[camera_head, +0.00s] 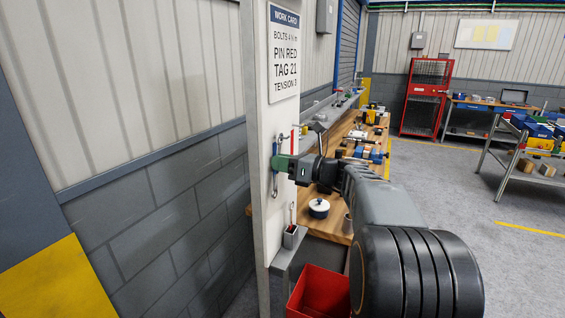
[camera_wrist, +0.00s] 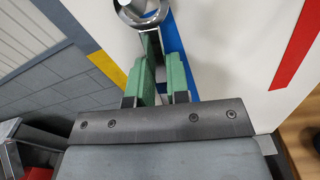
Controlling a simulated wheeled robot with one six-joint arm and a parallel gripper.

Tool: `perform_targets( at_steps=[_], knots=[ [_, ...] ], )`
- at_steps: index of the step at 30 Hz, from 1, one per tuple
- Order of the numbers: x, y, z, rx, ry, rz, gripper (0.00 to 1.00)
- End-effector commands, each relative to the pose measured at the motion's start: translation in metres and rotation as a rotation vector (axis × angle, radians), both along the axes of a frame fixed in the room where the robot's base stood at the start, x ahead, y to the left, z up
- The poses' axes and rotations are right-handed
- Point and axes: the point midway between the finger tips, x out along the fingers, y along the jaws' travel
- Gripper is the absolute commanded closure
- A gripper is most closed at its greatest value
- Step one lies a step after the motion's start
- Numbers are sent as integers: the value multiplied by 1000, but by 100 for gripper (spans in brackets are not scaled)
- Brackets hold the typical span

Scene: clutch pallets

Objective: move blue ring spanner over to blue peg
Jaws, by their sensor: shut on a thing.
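My gripper (camera_head: 284,163) has green fingers and is at the white board (camera_head: 256,120) in the head view. In the wrist view the fingers (camera_wrist: 160,80) are shut on the spanner's shank. The spanner's steel ring end (camera_wrist: 143,14) shows at the top edge, partly cut off, with a round pale metal piece inside its outline. I cannot tell whether the ring is around a peg or only in front of it. A blue strip (camera_wrist: 174,52) runs on the board behind the fingers. In the head view the spanner's lower part (camera_head: 275,185) hangs below the fingers. The blue peg is not clearly distinguishable.
A wooden bench (camera_head: 335,218) with tools stands right of the board. A small holder (camera_head: 292,237) and a red bin (camera_head: 320,293) are below. Open floor lies further right.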

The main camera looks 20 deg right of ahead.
Motion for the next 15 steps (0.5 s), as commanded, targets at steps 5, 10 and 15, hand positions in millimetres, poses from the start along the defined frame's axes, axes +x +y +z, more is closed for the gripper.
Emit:
perform_targets(
  at_steps=[5,10,15],
  knots=[
    [0,0,0,0,0,0,100],
    [0,0,0,0,0,0,100],
    [0,0,0,0,0,0,73]
  ],
)
